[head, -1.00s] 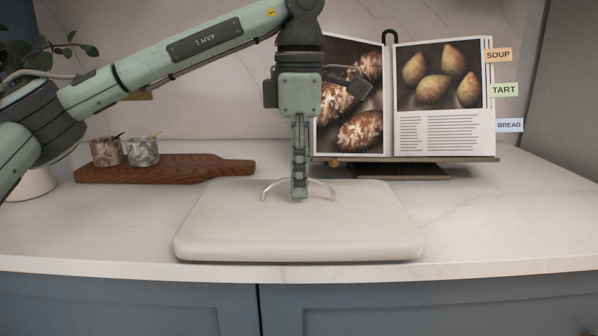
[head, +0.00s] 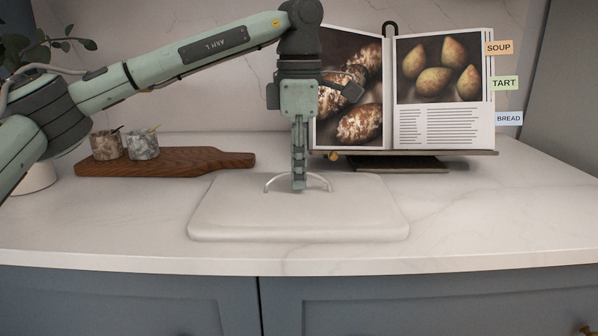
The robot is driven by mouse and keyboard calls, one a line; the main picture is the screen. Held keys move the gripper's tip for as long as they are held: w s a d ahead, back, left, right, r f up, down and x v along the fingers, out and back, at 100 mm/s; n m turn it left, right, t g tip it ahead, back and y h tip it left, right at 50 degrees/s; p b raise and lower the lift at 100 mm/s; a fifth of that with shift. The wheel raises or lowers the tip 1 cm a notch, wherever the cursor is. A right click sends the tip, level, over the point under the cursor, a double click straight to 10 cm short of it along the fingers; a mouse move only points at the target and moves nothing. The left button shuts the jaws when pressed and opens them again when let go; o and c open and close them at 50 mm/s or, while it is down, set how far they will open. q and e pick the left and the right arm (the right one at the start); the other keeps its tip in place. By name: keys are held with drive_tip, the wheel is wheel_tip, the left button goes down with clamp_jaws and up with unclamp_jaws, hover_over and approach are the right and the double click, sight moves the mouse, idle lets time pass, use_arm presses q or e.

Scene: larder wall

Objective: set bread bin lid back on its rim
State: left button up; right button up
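The bread bin lid (head: 350,215) is a pale, rounded rectangular slab, level, near the front middle of the counter. Its thin arched handle (head: 322,181) stands up from its top. My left gripper (head: 299,184) points straight down at the middle of the handle, with its fingers seen edge-on and shut on it. No bread bin body or rim shows; anything under the lid is hidden. I cannot tell whether the lid touches what is beneath it. My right gripper is not in view.
An open cookbook on a stand (head: 400,95) is behind the lid to the right. A wooden board (head: 195,162) with two small marbled pots (head: 143,145) lies back left, near a plant (head: 15,50). The counter (head: 500,215) is clear on the right.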

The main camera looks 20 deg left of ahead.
use_arm(q)
drive_tip(key=shift+o, duration=1.3)
